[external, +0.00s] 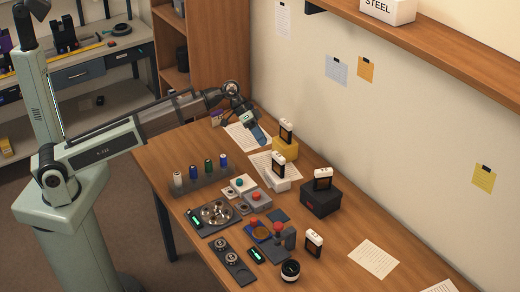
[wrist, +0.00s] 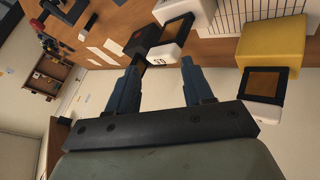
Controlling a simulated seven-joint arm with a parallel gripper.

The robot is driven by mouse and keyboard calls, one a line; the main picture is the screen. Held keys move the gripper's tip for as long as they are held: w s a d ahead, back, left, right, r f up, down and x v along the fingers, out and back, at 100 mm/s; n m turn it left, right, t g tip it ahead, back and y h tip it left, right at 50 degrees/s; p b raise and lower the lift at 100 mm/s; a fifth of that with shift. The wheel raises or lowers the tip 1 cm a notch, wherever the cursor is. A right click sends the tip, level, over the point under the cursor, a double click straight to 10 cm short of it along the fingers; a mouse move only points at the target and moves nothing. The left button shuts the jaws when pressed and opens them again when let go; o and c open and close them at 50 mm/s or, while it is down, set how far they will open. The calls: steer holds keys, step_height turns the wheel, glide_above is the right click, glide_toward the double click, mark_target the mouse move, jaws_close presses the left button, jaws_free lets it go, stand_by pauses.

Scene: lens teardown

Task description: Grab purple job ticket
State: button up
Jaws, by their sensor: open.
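My gripper (external: 258,136) is over the far end of the wooden table, near the yellow block. In the wrist view its two blue fingers (wrist: 159,72) are apart with nothing held between them. A small purple item (external: 215,117) with a yellowish part sits at the table's far left corner, beyond my wrist; it is too small to tell whether it is the job ticket. I see no purple ticket in the wrist view.
White-topped dark devices stand at the yellow block (wrist: 272,42), the white block (external: 277,183) and the black block (external: 321,198). A paper (external: 373,259) lies at the right.

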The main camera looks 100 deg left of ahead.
steer(key=s+a+f+n+g+y, duration=0.1)
steer(key=s+a+n+g+y, duration=0.1)
steer(key=s+a, duration=0.55)
steer(key=s+a+f+n+g+y, duration=0.15)
steer(key=s+a, duration=0.35)
steer(key=a, duration=0.6)
steer(key=n+g, duration=0.3)
steer(key=g, duration=0.1)
glide_above(214, 112)
steer(key=shift+w+r+y, duration=0.15)
steer(key=shift+w+y, duration=0.1)
steer(key=shift+w, duration=0.05)
steer(key=shift+s+a, duration=0.2)
steer(key=shift+s, duration=0.1)
step_height(214, 112, down, 9)
steer(key=shift+r, duration=0.2)
steer(key=shift+d+f, duration=0.2)
steer(key=shift+f, duration=1.1)
steer(key=shift+d+f, duration=0.2)
steer(key=shift+f, duration=1.1)
steer(key=shift+c, duration=0.3)
jaws_close()
